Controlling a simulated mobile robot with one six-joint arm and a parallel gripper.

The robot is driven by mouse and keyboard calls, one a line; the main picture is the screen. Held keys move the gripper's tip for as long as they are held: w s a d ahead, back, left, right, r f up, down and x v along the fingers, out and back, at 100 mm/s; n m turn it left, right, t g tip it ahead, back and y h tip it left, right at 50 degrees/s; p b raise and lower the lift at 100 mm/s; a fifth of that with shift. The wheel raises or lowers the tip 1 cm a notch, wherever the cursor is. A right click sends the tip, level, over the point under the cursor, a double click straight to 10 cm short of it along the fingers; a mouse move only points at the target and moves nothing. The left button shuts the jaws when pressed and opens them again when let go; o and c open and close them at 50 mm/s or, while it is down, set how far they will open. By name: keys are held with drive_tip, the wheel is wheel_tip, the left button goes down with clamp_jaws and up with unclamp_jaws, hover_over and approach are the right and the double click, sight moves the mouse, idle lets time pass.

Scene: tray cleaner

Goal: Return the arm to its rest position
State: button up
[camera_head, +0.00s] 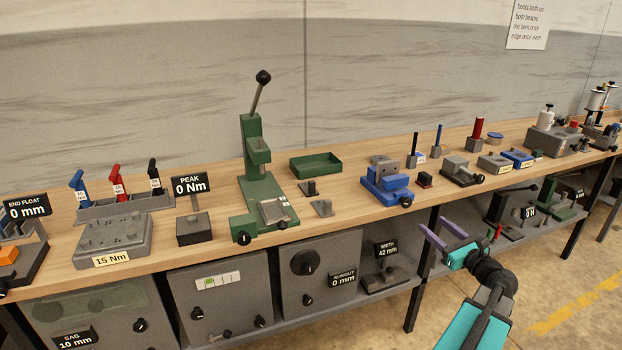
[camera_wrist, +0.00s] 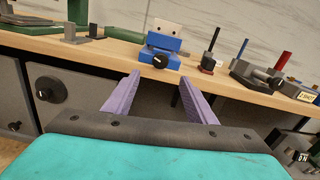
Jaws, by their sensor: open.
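My gripper (camera_head: 443,234) has two purple fingers and a teal body. In the head view it hangs in front of the bench's front edge at the lower right, over the aisle side. In the wrist view its fingers (camera_wrist: 160,98) stand apart with nothing between them. The blue vise (camera_wrist: 162,50) on the bench shows beyond the fingertips. It also shows in the head view (camera_head: 388,183), up and left of my gripper. The gripper appears clear of the bench and of everything on it.
The wooden bench (camera_head: 345,220) runs across the view with a green press (camera_head: 258,190), a green tray (camera_head: 315,165) and several small fixtures on it. Grey boxes with knobs (camera_head: 222,300) stand on the shelf below. The floor (camera_head: 560,285) at the lower right is clear.

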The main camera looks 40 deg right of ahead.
drive_tip(key=w+a+f+n+g+y, duration=0.3)
drive_tip(key=w+a+f+n+y, duration=0.25)
drive_tip(key=w+a+f, duration=0.6)
drive_tip(key=w+a+f+n+g+y, duration=0.35)
drive_tip(key=w+a+f+n, duration=0.35)
drive_tip(key=a+f, duration=0.7)
drive_tip(key=w+a+f+n+g+y, duration=0.15)
drive_tip(key=a+f+n+g, duration=0.35)
drive_tip(key=a, duration=0.8)
drive_tip(key=s+a+f+n+g+y, duration=0.1)
drive_tip(key=s+a+f+n+g, duration=0.1)
drive_tip(key=s+a+f+n, duration=0.5)
drive_tip(key=s+a+f+n+g, duration=0.1)
drive_tip(key=a+f+g, duration=0.2)
drive_tip(key=a+f, duration=0.55)
drive_tip(key=s+a+f+n+g+h, duration=0.2)
drive_tip(key=s+a+n, duration=0.3)
drive_tip(key=s, duration=0.3)
drive_tip(key=s+a+f+n+g+h, duration=0.3)
drive_tip(key=s+a+n, duration=0.3)
drive_tip(key=s+n, duration=0.2)
drive_tip(key=shift+s+f+g+h, duration=0.2)
drive_tip(key=shift+s+g+h, duration=0.15)
drive_tip(key=shift+g+h, duration=0.15)
drive_tip(key=shift+c, duration=0.4)
